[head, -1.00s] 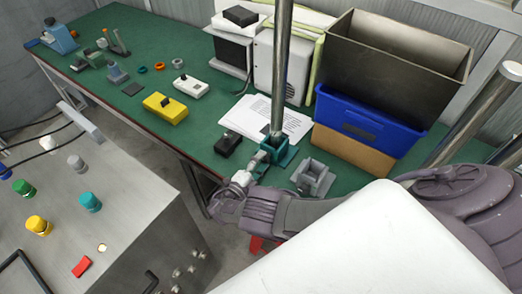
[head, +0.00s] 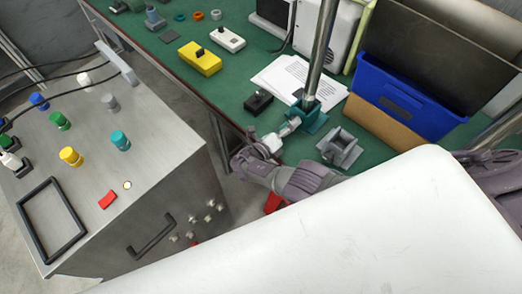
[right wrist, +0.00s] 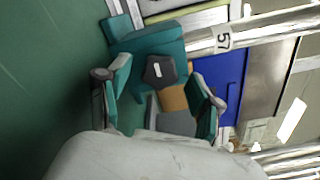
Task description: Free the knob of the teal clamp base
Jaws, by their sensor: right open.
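The teal clamp base (head: 312,120) stands near the front edge of the green table, with a tall metal pole (head: 322,50) rising from it. In the right wrist view the clamp base (right wrist: 150,42) shows with its dark, many-sided knob (right wrist: 159,70), which has a white mark on its face. My right gripper (head: 290,126) is at the front of the clamp base. Its fingers (right wrist: 161,86) are open, one on each side of the knob, with visible gaps in the wrist picture. Contact and exact depth cannot be told. My left gripper is out of view.
A grey clamp base (head: 339,149) stands close on the right. A black box (head: 258,103) and papers (head: 285,76) lie to the left and behind. A blue bin (head: 388,97) is at the back right. A metal control cabinet (head: 120,165) stands at left.

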